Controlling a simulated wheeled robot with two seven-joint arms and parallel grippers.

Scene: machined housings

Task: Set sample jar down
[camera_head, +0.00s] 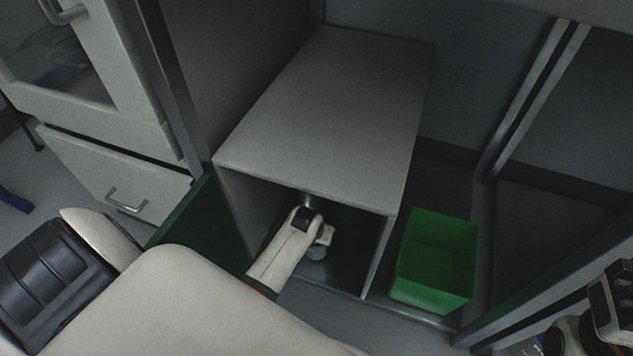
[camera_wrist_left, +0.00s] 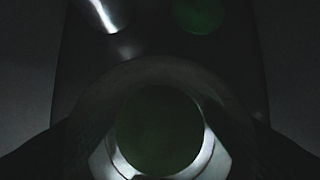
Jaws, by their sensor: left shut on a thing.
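My left gripper (camera_head: 321,241) is inside the open front of a grey box-shaped housing (camera_head: 330,100). It is shut on the sample jar, which shows in the left wrist view as a dark green round top (camera_wrist_left: 158,130) with a bright rim. In the head view a small pale part (camera_head: 317,253) below the fingers appears to be the jar; most of it is hidden. Whether its base touches the housing floor cannot be told. My right gripper (camera_head: 607,305) is at the lower right edge, partly cut off, away from the housing.
A green open bin (camera_head: 437,262) stands right of the housing. In the left wrist view a second green round thing (camera_wrist_left: 200,14) and a shiny metal piece (camera_wrist_left: 105,15) lie beyond the jar. The housing's roof and side walls enclose my left gripper closely. A drawer cabinet (camera_head: 120,180) stands left.

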